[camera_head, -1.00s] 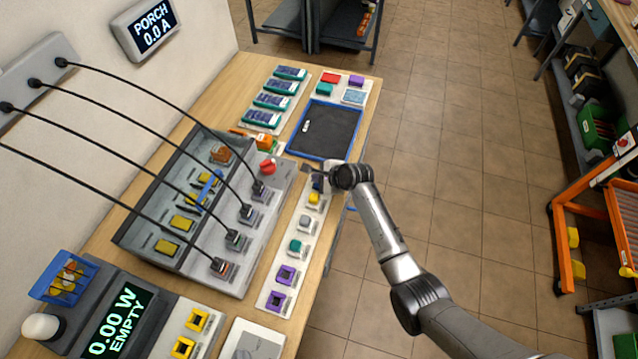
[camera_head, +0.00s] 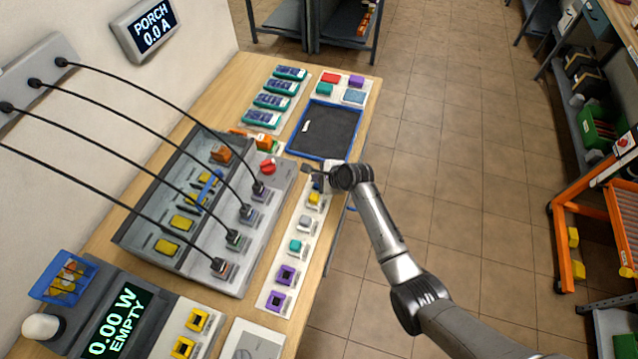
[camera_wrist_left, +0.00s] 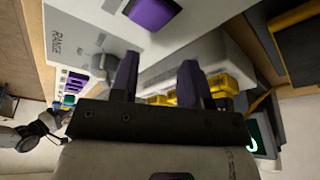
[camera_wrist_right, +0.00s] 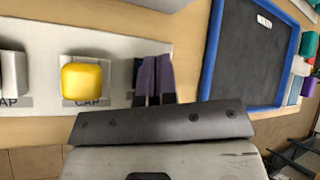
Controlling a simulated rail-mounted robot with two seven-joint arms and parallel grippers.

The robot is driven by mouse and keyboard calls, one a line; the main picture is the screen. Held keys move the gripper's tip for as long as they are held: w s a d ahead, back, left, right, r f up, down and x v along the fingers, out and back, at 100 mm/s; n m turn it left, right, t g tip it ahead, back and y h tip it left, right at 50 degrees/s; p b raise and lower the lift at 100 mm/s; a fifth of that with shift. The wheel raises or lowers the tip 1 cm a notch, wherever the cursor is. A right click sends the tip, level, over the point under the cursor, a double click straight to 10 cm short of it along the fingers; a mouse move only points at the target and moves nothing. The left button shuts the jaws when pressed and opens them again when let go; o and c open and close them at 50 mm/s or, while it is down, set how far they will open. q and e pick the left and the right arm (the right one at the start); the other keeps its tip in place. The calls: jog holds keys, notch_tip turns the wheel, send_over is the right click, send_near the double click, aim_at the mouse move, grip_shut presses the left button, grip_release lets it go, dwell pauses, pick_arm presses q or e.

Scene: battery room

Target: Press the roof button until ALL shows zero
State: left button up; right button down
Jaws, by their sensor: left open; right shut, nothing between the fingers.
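The wall display (camera_head: 145,28) reads "PORCH 0.0 A". A strip of coloured buttons (camera_head: 262,297) runs along the bench front. It holds a yellow button (camera_head: 314,198), a grey one (camera_head: 306,221), a teal one (camera_head: 295,245) and purple ones. I cannot read which is the roof button. My right gripper (camera_head: 308,169) is shut and empty over the strip's far end. In the right wrist view its fingertips (camera_wrist_right: 155,60) partly cover a dark button beside the yellow one (camera_wrist_right: 82,79), labelled CAP; contact is unclear.
A grey panel box (camera_head: 140,240) with black cables and a red knob (camera_head: 267,168) stands behind the strip. A blue-rimmed tray (camera_head: 320,158) lies beyond my right gripper. A screen (camera_head: 112,325) reads "0.00 W EMPTY".

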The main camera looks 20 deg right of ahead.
pick_arm(q)
jog(key=shift+a+r, duration=0.1)
jog(key=shift+r, duration=0.05)
pick_arm(e)
jog(key=shift+f, duration=0.4)
pick_arm(q)
jog(key=shift+a, duration=0.1)
pick_arm(e)
jog(key=shift+f, duration=0.4)
dwell(0.7)
jog(key=shift+r, duration=0.1)
pick_arm(q)
jog(key=shift+r+p, duration=0.4)
jog(key=shift+p, duration=0.15)
pick_arm(e)
jog(key=shift+r, duration=0.25)
pick_arm(q)
jog(key=shift+r+p, duration=0.65)
pick_arm(e)
jog(key=shift+r, duration=0.45)
pick_arm(q)
jog(key=shift+d, duration=0.2)
